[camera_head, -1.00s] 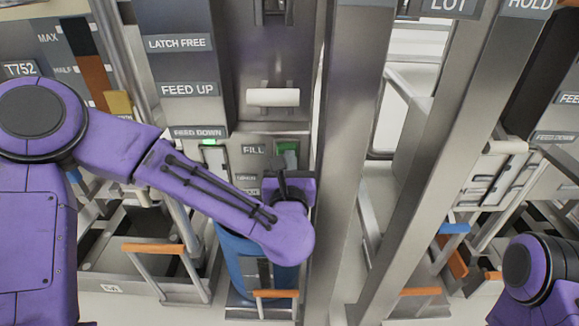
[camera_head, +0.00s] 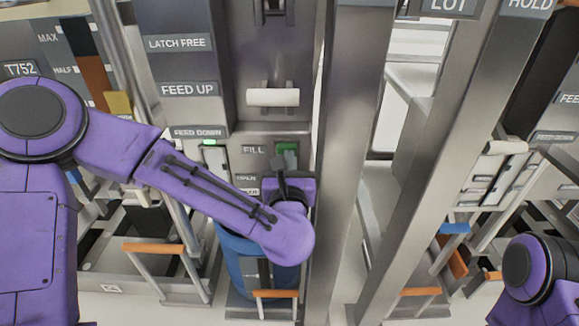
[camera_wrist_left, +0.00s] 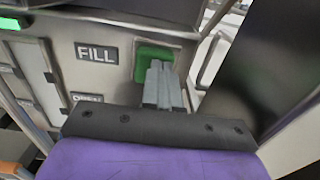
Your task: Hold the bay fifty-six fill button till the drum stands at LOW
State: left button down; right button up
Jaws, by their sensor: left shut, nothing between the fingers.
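The green fill button (camera_head: 288,149) sits on the grey panel right of the FILL label (camera_head: 255,149). It also shows in the wrist view (camera_wrist_left: 152,52), with a FILL label (camera_wrist_left: 97,53) to its left. My left gripper (camera_head: 279,163) is shut and empty, its fingertips (camera_wrist_left: 158,67) in front of the button's lower part. I cannot tell whether they press it. A blue drum (camera_head: 238,250) stands below, partly hidden by my left arm. No bay number fifty-six is readable. My right gripper is out of view; only part of my right arm shows.
A white handle (camera_head: 273,97) juts out above the button. A steel post (camera_head: 345,160) stands close to the right. An orange-topped handle (camera_head: 275,293) is below.

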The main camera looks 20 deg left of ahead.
pick_arm(q)
jog(key=shift+w+a, duration=0.15)
dwell(0.6)
jog(key=s, duration=0.1)
jog(key=d, duration=0.1)
jog(key=s+b, duration=0.1)
jog(key=shift+s+d+f, duration=0.25)
jog(key=shift+s, duration=0.1)
jog(key=p+v, duration=0.3)
jog(key=v, duration=0.8)
jog(key=shift+s+a+r, duration=0.2)
jog(key=shift+s+r, duration=0.05)
